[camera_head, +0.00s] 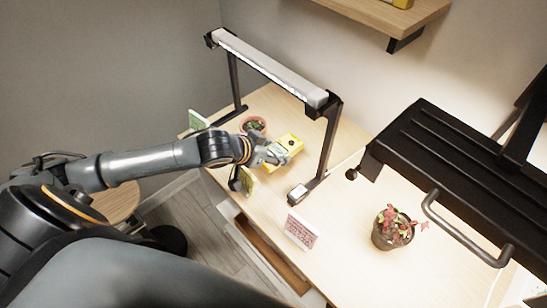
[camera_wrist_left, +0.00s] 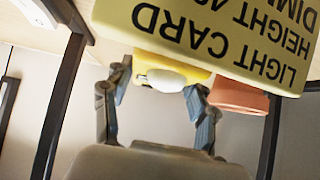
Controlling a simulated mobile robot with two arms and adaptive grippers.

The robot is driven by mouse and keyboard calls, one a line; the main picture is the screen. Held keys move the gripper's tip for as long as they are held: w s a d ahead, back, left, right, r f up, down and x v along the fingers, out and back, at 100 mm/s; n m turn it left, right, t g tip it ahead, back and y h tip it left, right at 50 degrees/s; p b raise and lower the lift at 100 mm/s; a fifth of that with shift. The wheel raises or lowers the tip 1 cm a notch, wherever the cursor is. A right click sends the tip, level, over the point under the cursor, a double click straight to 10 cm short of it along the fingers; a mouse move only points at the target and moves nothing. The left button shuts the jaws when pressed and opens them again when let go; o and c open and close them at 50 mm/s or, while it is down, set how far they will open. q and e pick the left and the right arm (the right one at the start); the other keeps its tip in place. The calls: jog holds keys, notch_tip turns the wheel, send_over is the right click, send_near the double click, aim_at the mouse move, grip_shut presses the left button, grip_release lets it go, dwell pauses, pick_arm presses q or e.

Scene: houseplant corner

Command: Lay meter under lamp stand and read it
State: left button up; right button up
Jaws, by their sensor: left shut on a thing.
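The lamp stand has a white lamp bar (camera_head: 270,68) on black posts (camera_head: 329,140) over the wooden table (camera_head: 345,265). My left gripper (camera_head: 274,153) is between the posts, shut on the yellow meter (camera_head: 287,146). In the left wrist view, the fingers (camera_wrist_left: 160,88) are on both sides of the meter (camera_wrist_left: 150,62), with its white dome (camera_wrist_left: 166,80) facing the camera. I cannot tell whether the meter touches the table. A yellow light card (camera_wrist_left: 225,35) fills the top of that view, upside down; it also stands near the table's front edge (camera_head: 249,182). My right gripper is out of view.
A terracotta pot (camera_head: 254,126) stands left of the meter, also seen in the wrist view (camera_wrist_left: 238,96). A green card (camera_head: 198,119), a pink card (camera_head: 301,231) and a red-leaved plant (camera_head: 392,228) stand on the table. A black slatted rack (camera_head: 445,165) overhangs at right.

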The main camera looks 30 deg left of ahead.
pick_arm(q)
jog(key=shift+f, duration=1.55)
jog(key=o, duration=1.4)
jog(key=shift+f, duration=0.15)
jog(key=shift+r, duration=0.2)
jog(key=shift+v, duration=5.95)
